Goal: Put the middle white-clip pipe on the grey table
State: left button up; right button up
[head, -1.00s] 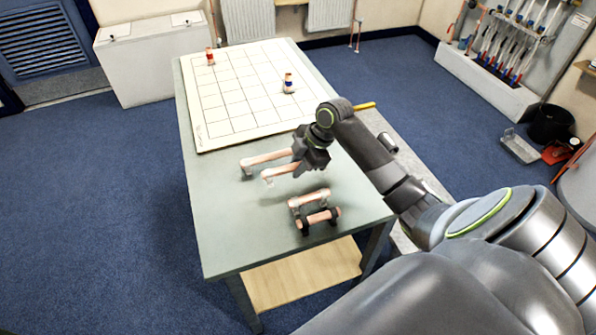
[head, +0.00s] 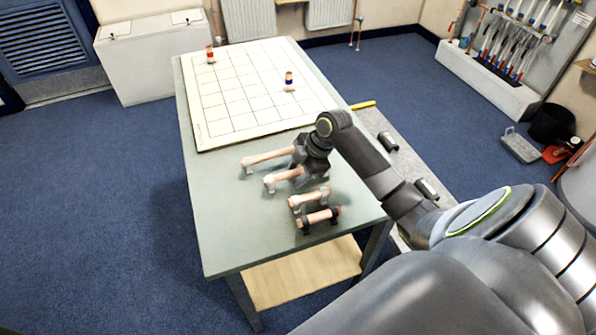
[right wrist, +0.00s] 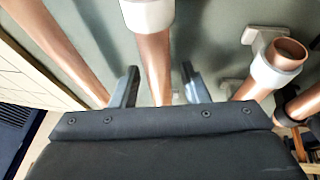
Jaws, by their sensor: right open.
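The middle white-clip pipe (head: 287,176) is a copper tube with white clips. It lies on the grey table (head: 225,215), between a longer white-clip pipe (head: 270,157) behind it and a shorter one (head: 312,197) in front. My right gripper (head: 308,173) is over the middle pipe's right part and hides that end. In the right wrist view, its two fingers (right wrist: 158,88) stand open on either side of the middle pipe (right wrist: 155,58), with a gap at each side. My left gripper is not in view.
A dark-clip copper pipe (head: 319,219) lies nearest the table's front edge. A white gridded board (head: 237,118) covers the table's far part, with a red-banded piece (head: 210,54) and a blue-banded piece (head: 289,81) on it. The table's left front is clear.

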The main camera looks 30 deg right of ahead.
jog(key=b+v, duration=0.1)
jog(key=v, duration=1.1)
